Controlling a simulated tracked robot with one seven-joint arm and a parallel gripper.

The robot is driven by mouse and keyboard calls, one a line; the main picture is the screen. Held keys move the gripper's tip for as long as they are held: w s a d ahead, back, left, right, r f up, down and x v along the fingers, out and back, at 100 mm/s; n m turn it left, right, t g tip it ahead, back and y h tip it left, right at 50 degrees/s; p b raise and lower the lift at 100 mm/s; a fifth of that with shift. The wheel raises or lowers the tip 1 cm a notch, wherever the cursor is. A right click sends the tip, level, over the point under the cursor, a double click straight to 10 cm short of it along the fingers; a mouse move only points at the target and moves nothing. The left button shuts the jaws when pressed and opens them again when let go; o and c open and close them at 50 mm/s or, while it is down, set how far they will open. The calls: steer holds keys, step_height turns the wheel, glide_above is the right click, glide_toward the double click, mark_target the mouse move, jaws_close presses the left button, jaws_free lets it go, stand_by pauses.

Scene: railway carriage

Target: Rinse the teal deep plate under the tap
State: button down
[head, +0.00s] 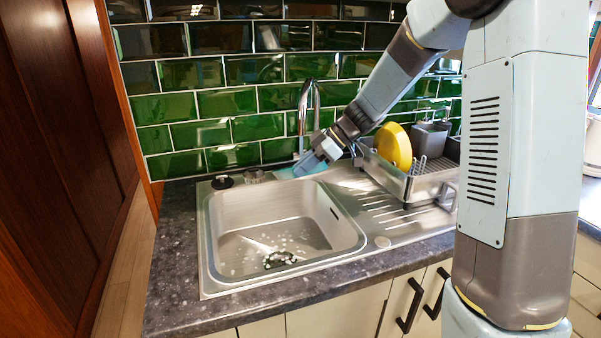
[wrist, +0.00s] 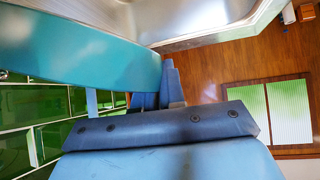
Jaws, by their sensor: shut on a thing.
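My gripper (head: 306,166) is at the back rim of the sink (head: 238,268), in front of the base of the tap. It is shut on the teal deep plate (wrist: 85,52). The plate fills the upper left of the wrist view, seen nearly edge-on. In the head view only a small teal part of the plate (head: 284,174) shows beside the gripper. The chrome tap (head: 303,100) arches up behind my gripper. I cannot make out any water falling from it.
A dish rack (head: 425,184) right of the sink holds a yellow plate (head: 394,146) and grey containers. A dark round plug (head: 222,182) lies on the back-left rim. Green tiles close off the back. The sink bowl is open, with pale speckles near its drain.

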steer(key=s+d, duration=0.4)
steer(key=s, duration=0.4)
stand_by(0.4)
stand_by(0.5)
steer(key=shift+s+d+r, duration=0.35)
steer(key=shift+s+r, duration=0.15)
steer(key=shift+s, duration=0.25)
steer(key=shift+s+d+r, duration=0.35)
steer(key=shift+s+r, duration=0.15)
steer(key=shift+s, duration=0.3)
steer(key=shift+s+d+r, duration=0.35)
steer(key=shift+s+r, duration=0.15)
steer(key=shift+s, duration=0.25)
